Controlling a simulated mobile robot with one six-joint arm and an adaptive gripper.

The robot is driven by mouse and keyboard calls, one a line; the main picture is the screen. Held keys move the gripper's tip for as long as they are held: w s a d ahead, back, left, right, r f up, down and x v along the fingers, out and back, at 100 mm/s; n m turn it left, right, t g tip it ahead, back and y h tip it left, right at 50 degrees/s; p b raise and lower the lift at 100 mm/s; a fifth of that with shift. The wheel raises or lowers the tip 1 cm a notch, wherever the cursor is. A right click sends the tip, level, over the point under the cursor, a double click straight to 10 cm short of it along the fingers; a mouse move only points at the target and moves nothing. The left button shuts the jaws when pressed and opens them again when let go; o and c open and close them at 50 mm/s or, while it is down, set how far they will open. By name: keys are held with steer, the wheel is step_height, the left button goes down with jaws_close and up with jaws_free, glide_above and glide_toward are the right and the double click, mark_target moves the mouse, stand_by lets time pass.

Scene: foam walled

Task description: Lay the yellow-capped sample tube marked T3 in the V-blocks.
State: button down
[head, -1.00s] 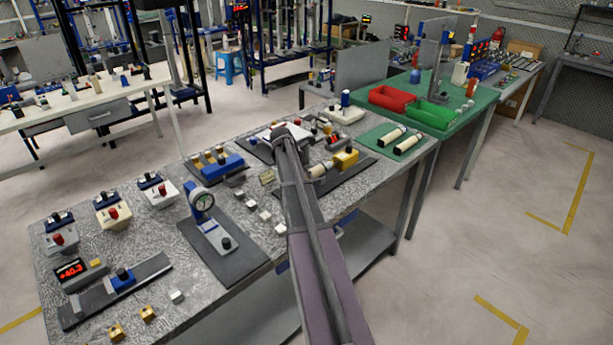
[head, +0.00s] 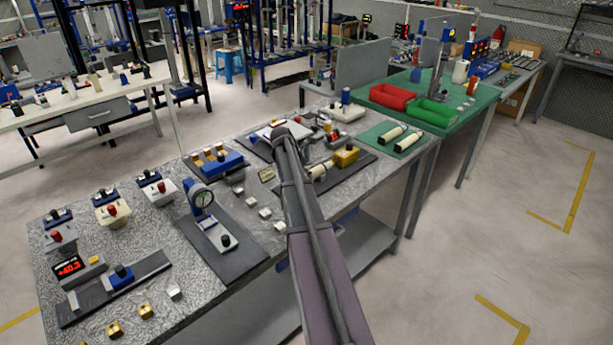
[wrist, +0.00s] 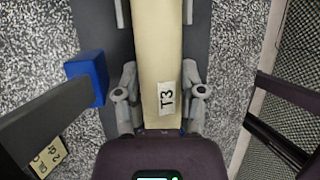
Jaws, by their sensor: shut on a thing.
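The tube marked T3 (wrist: 160,60) has a cream body and fills the middle of the wrist view, its white label facing the camera. My gripper (wrist: 162,88) is shut around it, with a grey finger on each side. The tube's far end runs out of the wrist view, so its cap is not seen there. In the head view a cream cylinder (head: 318,173), probably this tube, shows just right of my arm, beside a yellow block (head: 346,156). My arm covers the gripper there. I cannot make out the V-blocks, or whether the tube touches anything below.
A dark plate (wrist: 100,28) lies beneath the tube. A blue block (wrist: 88,78) stands to its left in the wrist view. A dial gauge (head: 202,199) stands left of my arm. Two cream tubes lie on the green mat (head: 378,145). Small white blocks (head: 251,201) lie nearby.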

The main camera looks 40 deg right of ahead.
steer(key=shift+f, duration=0.1)
steer(key=shift+c, duration=0.6)
jaws_free()
steer(key=shift+r, duration=0.2)
